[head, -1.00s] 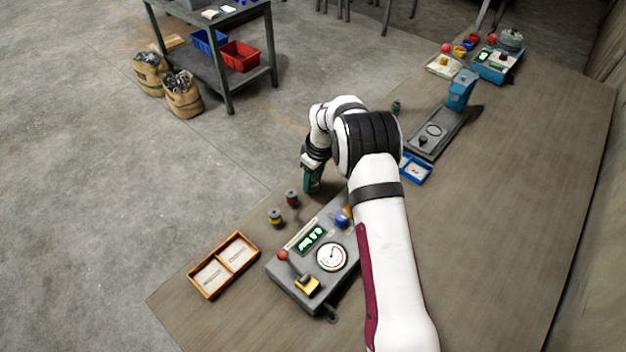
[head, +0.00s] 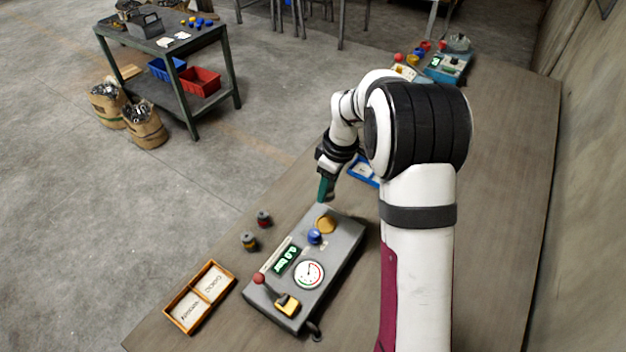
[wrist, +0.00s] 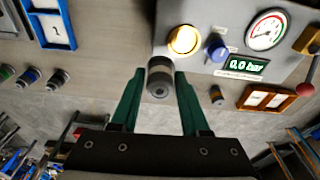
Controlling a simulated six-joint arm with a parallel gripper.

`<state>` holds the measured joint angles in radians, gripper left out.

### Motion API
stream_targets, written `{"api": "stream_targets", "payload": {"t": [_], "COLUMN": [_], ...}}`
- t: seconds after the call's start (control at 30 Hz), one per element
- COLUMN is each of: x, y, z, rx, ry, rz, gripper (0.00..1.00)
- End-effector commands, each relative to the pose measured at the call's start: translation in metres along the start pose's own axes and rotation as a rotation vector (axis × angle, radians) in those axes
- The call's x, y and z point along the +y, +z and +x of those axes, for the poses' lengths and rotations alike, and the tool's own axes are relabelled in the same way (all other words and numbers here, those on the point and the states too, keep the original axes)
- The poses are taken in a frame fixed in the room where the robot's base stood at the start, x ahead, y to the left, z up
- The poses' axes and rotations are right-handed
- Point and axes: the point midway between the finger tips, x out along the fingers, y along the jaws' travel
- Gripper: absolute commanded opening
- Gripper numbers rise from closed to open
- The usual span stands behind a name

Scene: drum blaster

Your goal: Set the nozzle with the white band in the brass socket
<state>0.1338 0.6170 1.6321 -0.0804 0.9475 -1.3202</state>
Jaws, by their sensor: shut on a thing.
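My gripper (wrist: 159,85) has green fingers. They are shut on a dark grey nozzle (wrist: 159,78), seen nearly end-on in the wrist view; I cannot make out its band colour. In the head view my gripper (head: 325,188) is just beyond the far end of the grey console, and the nozzle is not clear there. The brass socket (head: 325,225) is on that end of the console. It also shows in the wrist view (wrist: 184,40), above and right of the held nozzle and apart from it. The socket looks empty.
The grey console (head: 346,244) carries a blue knob (head: 314,237), a gauge (head: 309,274), a display reading 0.0 bar and a red-ball lever (head: 259,278). A yellow-banded nozzle (head: 249,241) and a red-banded nozzle (head: 264,219) stand beside it. An orange tray (head: 233,280) lies left.

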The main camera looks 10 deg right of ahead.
Motion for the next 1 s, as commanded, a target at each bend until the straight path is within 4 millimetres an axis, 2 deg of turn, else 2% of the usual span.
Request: {"api": "stream_targets", "payload": {"t": [0.1, 0.2, 0.6, 1.0], "x": [-0.026, -0.036, -0.035, -0.035], "y": [0.013, 0.019, 0.025, 0.025], "z": [-0.001, 0.004, 0.042, 0.045], "rx": [0.002, 0.001, 0.001, 0.002], "ry": [0.001, 0.001, 0.001, 0.002], "rz": [-0.001, 0.0, 0.001, 0.001], "gripper": [0.0, 0.0, 0.0, 0.0]}}
